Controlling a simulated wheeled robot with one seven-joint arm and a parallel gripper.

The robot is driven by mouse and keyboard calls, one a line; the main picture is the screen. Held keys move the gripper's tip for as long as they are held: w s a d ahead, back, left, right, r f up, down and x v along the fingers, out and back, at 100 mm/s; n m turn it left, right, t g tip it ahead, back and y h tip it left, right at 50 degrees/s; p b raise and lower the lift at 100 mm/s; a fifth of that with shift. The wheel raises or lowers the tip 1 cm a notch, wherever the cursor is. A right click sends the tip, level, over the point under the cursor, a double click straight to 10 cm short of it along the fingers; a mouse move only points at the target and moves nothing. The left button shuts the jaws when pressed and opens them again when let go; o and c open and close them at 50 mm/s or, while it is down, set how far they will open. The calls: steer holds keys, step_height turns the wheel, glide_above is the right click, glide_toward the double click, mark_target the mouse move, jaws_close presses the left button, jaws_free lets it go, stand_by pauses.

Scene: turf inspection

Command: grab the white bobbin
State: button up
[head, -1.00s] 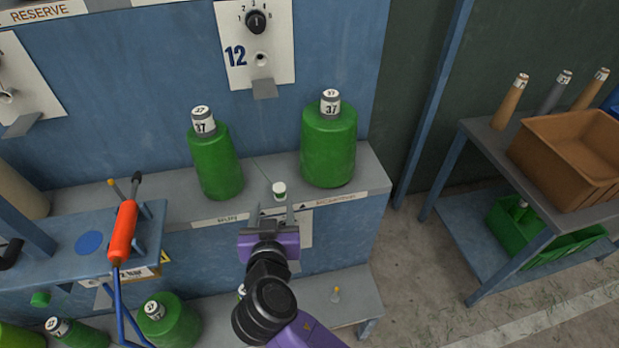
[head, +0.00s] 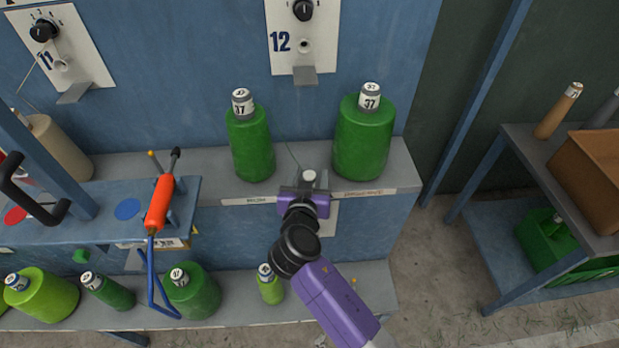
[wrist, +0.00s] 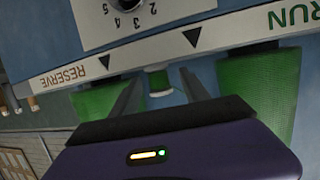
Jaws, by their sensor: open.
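A small white bobbin (head: 309,176) with a green band stands at the ledge's front, between two large green bobbins. It also shows in the wrist view (wrist: 160,82), between my two fingers. My purple gripper (head: 304,188) is open in front of the white bobbin, with a finger to each side of it. I cannot tell whether either finger touches it. The bobbin's lower part is hidden by my gripper in the head view.
A tall green bobbin (head: 250,148) stands left of the white one and a wider green bobbin (head: 362,140) stands right. A blue shelf (head: 110,222) carries an orange-handled tool (head: 160,203). Several green bobbins lie lower down. A brown crate (head: 592,175) sits on the right table.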

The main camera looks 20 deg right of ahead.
jaws_close()
steer(key=shift+r, duration=0.1)
